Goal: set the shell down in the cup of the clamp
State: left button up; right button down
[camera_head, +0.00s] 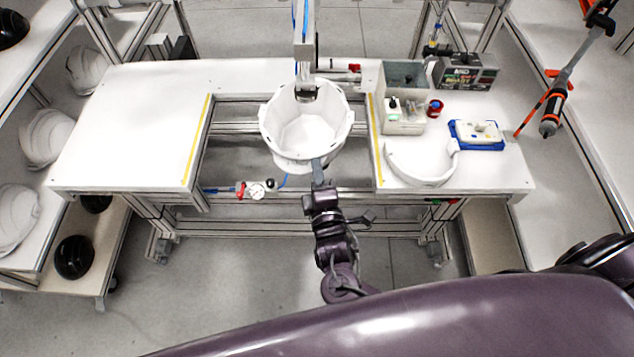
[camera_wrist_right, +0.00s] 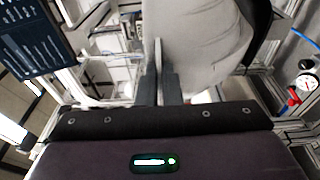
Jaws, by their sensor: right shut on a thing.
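The white helmet shell (camera_head: 305,125) is open side up in the gap between the two table tops, under the vertical clamp post (camera_head: 304,45). My right gripper (camera_head: 318,175) is shut on the shell's near rim. In the right wrist view the two fingers (camera_wrist_right: 159,80) pinch the edge of the shell (camera_wrist_right: 205,45). The clamp's head (camera_head: 305,92) is over the far side of the shell. The clamp's cup is hidden, and I cannot tell whether the shell touches it. My left gripper is not in view.
A white curved band (camera_head: 420,165), a grey bin (camera_head: 402,110) and a blue tray (camera_head: 476,135) are on the right table top. The left table top (camera_head: 130,125) is clear. A pressure gauge (camera_head: 257,190) is on the front frame. A screwdriver (camera_head: 552,112) hangs at the right.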

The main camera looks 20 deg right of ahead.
jog(key=w, duration=0.2)
jog(key=w+d, duration=0.1)
jog(key=w, duration=0.1)
jog(key=shift+d, duration=0.1)
jog(key=shift+w+f+b, duration=0.25)
jog(key=shift+f+b, duration=0.5)
jog(key=shift+f, duration=0.1)
jog(key=shift+f+b, duration=0.35)
jog(key=shift+f, duration=0.55)
jog(key=c, duration=1.5)
grip_release()
jog(key=shift+s, duration=0.1)
jog(key=shift+f, duration=0.15)
jog(key=s, duration=0.2)
jog(key=s+b, duration=0.1)
jog(key=s, duration=0.4)
jog(key=shift+s+a, duration=0.35)
jog(key=shift+s, duration=0.05)
